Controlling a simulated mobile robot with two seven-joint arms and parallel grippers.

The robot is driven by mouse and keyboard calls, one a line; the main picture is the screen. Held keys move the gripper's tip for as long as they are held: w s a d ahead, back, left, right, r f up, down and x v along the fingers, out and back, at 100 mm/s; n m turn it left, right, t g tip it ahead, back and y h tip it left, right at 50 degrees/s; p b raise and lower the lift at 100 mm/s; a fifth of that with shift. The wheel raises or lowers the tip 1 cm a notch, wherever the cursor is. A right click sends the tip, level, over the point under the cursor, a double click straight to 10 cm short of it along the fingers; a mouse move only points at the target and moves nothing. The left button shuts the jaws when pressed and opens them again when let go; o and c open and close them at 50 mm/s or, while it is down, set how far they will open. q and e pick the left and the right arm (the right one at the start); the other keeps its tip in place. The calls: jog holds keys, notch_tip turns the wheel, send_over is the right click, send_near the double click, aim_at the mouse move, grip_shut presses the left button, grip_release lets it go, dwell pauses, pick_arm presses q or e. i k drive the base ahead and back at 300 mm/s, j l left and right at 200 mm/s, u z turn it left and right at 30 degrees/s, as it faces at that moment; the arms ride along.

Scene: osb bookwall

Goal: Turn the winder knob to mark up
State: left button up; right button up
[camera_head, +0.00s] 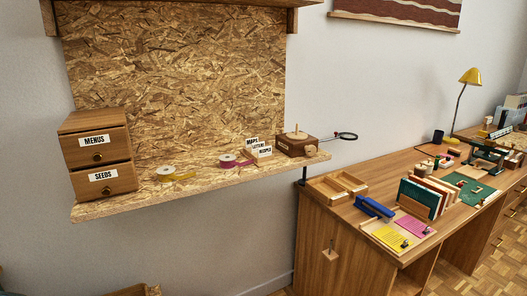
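A small dark-brown wooden box (290,148), which looks like the winder, stands at the right end of the OSB shelf. A pale round disc with a short upright peg (296,133) sits on its top. A pale round piece (311,151) shows at its right front; it may be the knob. The box is too small in view to make out any mark or which way the knob is turned. Neither of my grippers is in view.
The OSB shelf (215,180) also holds a two-drawer cabinet (70,160), yellow and purple tape rolls and a labelled card holder (258,149). A dark ring on an arm (346,136) sticks out right of the box. The desk (345,215) at right is crowded.

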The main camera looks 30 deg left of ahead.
aim_at(311, 150)
jog(key=u, duration=1.75)
jog(key=l+u, duration=0.1)
jog(key=u, duration=0.35)
jog(key=l+u, duration=0.15)
jog(key=u, duration=0.3)
jog(key=l+u, duration=0.1)
jog(key=u, duration=0.35)
jog(key=k+l, duration=0.2)
jog(key=l, duration=0.15)
jog(key=k+l, duration=0.2)
jog(key=l, duration=0.2)
jog(key=k+l, duration=0.2)
jog(key=l, duration=0.15)
jog(key=k+l, duration=0.25)
jog(key=l, duration=0.15)
jog(key=k+l, duration=0.2)
jog(key=l, duration=0.15)
